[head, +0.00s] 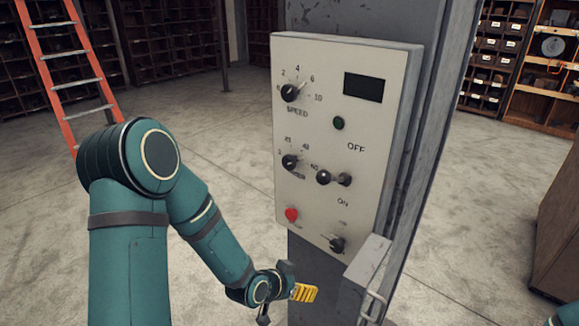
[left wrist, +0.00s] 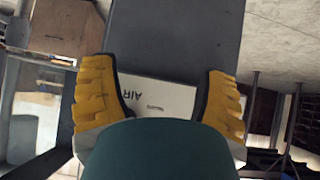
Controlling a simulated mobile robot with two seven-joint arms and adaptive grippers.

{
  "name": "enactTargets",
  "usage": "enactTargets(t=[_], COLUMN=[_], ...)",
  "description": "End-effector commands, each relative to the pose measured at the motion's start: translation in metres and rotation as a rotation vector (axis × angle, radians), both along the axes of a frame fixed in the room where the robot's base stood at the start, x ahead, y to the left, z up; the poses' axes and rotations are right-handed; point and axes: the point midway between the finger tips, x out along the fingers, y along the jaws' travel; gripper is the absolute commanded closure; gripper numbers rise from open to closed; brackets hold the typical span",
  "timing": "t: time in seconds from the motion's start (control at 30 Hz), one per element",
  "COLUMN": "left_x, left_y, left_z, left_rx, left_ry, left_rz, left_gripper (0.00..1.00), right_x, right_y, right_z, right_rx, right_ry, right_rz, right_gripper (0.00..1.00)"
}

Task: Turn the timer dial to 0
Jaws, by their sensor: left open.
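The timer dial (head: 289,162) is the small black knob at mid-left on the pale control panel (head: 330,215) in the head view. Numbers arc above it, with 60 to its right; its pointer seems to face the upper right, toward the higher numbers. My left gripper (head: 305,292) is below the panel's lower left corner, apart from the dial. In the left wrist view the yellow fingers (left wrist: 160,90) are spread with nothing between them. A pale plate marked AIR (left wrist: 155,95) shows behind them; the dial is not seen there. My right gripper is out of view.
The panel also carries a speed dial (head: 290,93), a dark display (head: 363,87), a green button (head: 339,123), an ON/OFF lever (head: 335,178), a red button (head: 292,215) and a lower knob (head: 336,243). A grey post (head: 350,18) holds it. Floor on the left is clear before a ladder (head: 66,60).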

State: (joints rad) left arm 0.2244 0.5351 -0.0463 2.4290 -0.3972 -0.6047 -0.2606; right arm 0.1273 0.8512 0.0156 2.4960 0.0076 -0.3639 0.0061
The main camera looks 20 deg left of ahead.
Motion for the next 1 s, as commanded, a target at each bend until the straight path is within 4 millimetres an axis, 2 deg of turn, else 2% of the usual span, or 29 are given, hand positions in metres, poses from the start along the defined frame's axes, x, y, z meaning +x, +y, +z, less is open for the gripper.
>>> enactTargets(t=[0.03, 0.1, 0.17, 0.2, 0.3, 0.4, 0.5, 0.67, 0.87, 1.0], left_x=[0.018, 0.033, 0.04, 0.041, 0.037, 0.027, 0.019, 0.019, 0.045, 0.071], left_y=[0.024, 0.049, 0.069, 0.081, 0.103, 0.117, 0.123, 0.124, 0.114, 0.105], left_z=[0.03, 0.073, 0.111, 0.134, 0.187, 0.224, 0.246, 0.256, 0.255, 0.255], left_rx=[0.072, 0.184, 0.289, 0.36, 0.53, 0.664, 0.751, 0.793, 0.787, 0.785], left_ry=[-0.14, -0.321, -0.466, -0.555, -0.74, -0.867, -0.942, -0.977, -0.976, -0.975], left_rz=[-0.033, -0.095, -0.146, -0.177, -0.248, -0.305, -0.34, -0.362, -0.364, -0.363], left_gripper=[0.27, 0.27, 0.27, 0.27, 0.27, 0.27, 0.27, 0.27, 0.27, 0.27], right_x=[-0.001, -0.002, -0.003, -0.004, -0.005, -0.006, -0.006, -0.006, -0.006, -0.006], right_y=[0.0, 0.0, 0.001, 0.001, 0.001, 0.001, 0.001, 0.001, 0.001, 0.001], right_z=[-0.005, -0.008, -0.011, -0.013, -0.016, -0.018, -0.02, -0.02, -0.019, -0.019], right_rx=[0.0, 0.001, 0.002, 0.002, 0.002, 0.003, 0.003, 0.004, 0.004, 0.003], right_ry=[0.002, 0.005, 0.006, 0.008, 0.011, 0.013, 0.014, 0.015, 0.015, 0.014], right_rz=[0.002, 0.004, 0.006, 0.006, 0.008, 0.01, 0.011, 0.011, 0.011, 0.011], right_gripper=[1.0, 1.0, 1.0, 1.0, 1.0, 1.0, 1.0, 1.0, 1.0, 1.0])
